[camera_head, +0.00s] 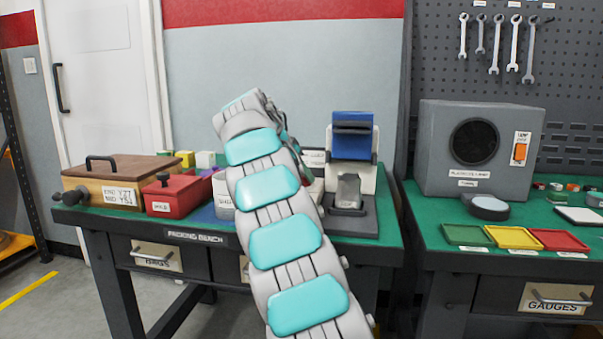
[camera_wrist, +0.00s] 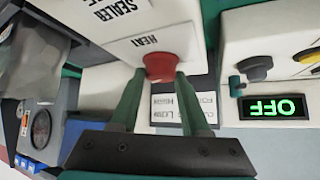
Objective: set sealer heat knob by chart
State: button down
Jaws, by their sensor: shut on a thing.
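In the wrist view, the red heat knob (camera_wrist: 160,66) sits on the white sealer (camera_wrist: 135,35) beside an upside-down label reading HEAT. My gripper (camera_wrist: 160,78) has its two green fingers on either side of the knob and is shut on it. The knob's pointer cannot be made out. A white card with upside-down print (camera_wrist: 172,108) shows between and beside the fingers, partly hidden; I cannot tell if it is the chart.
A green display reading OFF (camera_wrist: 275,107) sits on a panel with dark and yellow controls. On the packing bench, a wooden box (camera_head: 125,172) and a red box (camera_head: 176,196) stand left of my arm. A grey machine (camera_head: 475,115) and coloured trays (camera_head: 513,237) occupy the right bench.

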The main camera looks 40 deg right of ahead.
dwell(0.4)
jog(key=shift+c, duration=1.9)
grip_release()
jog(key=v, duration=0.8)
jog(key=shift+f, duration=0.1)
